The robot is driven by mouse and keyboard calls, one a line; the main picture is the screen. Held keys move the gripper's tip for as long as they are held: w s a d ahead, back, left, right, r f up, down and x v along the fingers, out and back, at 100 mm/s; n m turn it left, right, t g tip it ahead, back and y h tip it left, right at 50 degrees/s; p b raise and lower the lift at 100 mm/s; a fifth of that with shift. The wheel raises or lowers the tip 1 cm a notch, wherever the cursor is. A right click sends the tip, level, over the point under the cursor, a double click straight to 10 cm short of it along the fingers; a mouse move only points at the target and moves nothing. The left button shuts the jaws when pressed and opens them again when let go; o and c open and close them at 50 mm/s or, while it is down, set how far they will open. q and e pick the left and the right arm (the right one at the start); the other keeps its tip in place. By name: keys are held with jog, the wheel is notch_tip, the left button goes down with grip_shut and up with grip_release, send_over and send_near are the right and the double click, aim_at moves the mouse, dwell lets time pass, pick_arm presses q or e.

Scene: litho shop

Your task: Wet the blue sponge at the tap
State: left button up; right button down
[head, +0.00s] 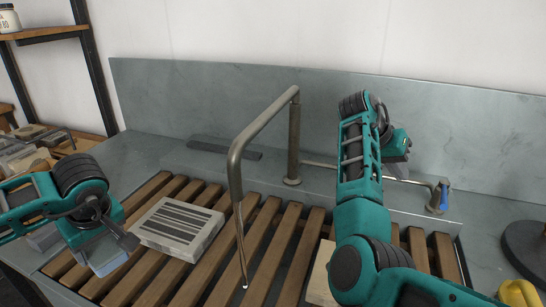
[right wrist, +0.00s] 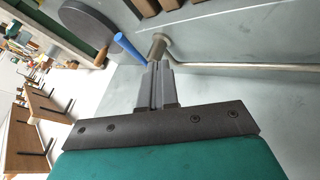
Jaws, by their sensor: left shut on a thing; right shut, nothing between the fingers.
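The tap (head: 294,140) stands at the back of the slatted sink, its spout bent down over the slats. A thin, shiny strand that looks like running water (head: 241,255) hangs below the spout. A blue-handled valve (head: 443,197) stands at the right end of its pipe; its blue lever (right wrist: 130,50) also shows in the right wrist view. My left gripper (head: 122,243) is shut on a pale blue block, seemingly the sponge (head: 107,261), partly hidden, left of the strand. My right gripper (head: 402,168) is shut and empty, left of the valve; its fingers (right wrist: 160,85) show close to the valve post.
A pale striped block (head: 178,228) lies on the wooden slats (head: 210,288) between the left gripper and the strand. Another pale block (head: 320,278) lies partly behind my right arm. A flat dark bar (head: 224,149) lies on the back ledge. A dark round disc (head: 528,245) is at right.

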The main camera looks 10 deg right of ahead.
aim_at(444, 194)
jog(key=s+d+f, duration=0.2)
jog(key=d+f, duration=0.3)
jog(key=d, duration=0.3)
jog(key=shift+s+d+f+p, duration=0.3)
jog(key=shift+f, duration=0.1)
